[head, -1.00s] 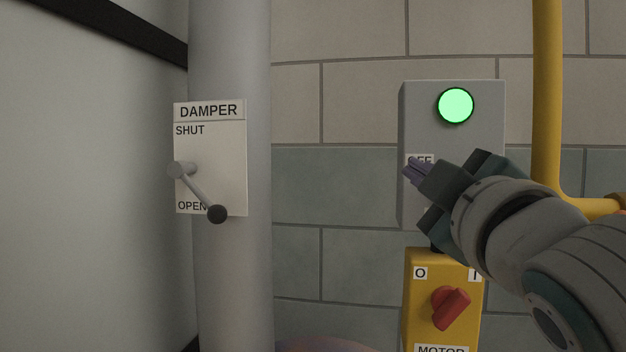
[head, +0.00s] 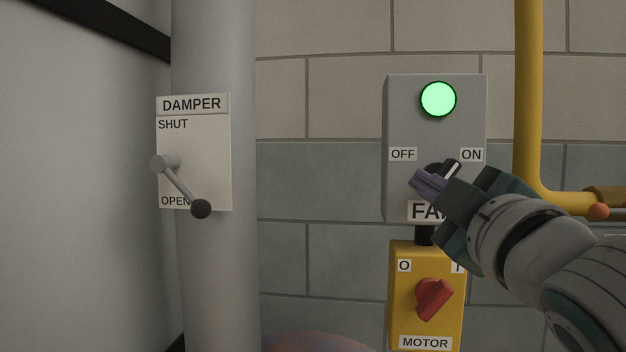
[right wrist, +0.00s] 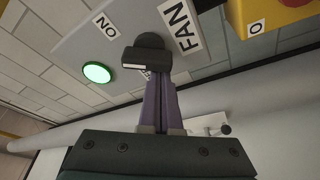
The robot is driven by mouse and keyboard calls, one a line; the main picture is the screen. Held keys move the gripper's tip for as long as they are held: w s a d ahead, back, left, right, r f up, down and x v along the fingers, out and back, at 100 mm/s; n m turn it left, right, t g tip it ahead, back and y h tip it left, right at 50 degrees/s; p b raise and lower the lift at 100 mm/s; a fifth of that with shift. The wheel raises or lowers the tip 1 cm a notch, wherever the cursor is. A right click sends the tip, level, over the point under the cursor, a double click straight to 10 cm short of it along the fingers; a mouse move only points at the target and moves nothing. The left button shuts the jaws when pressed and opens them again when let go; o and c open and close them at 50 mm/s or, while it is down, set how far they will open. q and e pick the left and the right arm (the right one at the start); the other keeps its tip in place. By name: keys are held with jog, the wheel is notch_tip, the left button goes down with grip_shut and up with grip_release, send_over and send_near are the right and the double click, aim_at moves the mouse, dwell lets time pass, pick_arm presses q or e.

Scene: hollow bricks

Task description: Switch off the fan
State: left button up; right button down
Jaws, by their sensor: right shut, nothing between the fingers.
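The grey fan box (head: 410,115) is on the wall, with OFF at left, ON at right and a partly hidden FAN label below. Its round lamp (head: 438,99) is lit green. The black fan switch (head: 452,169) has a white mark that points up and right toward ON. My right gripper (head: 422,182) is shut and empty, its purple fingertips at the switch's lower left, hiding part of it. In the right wrist view the fingertips (right wrist: 160,86) end right at the switch (right wrist: 152,63), on its OFF side; I cannot tell whether they touch. My left gripper is not in view.
A yellow MOTOR box (head: 397,320) with a red knob (head: 433,300) hangs just below. A DAMPER plate (head: 205,145) with a lever (head: 182,186) is on the grey duct at left. A yellow pipe (head: 528,90) runs at right.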

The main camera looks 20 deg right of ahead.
jog(key=shift+n+p, duration=0.3)
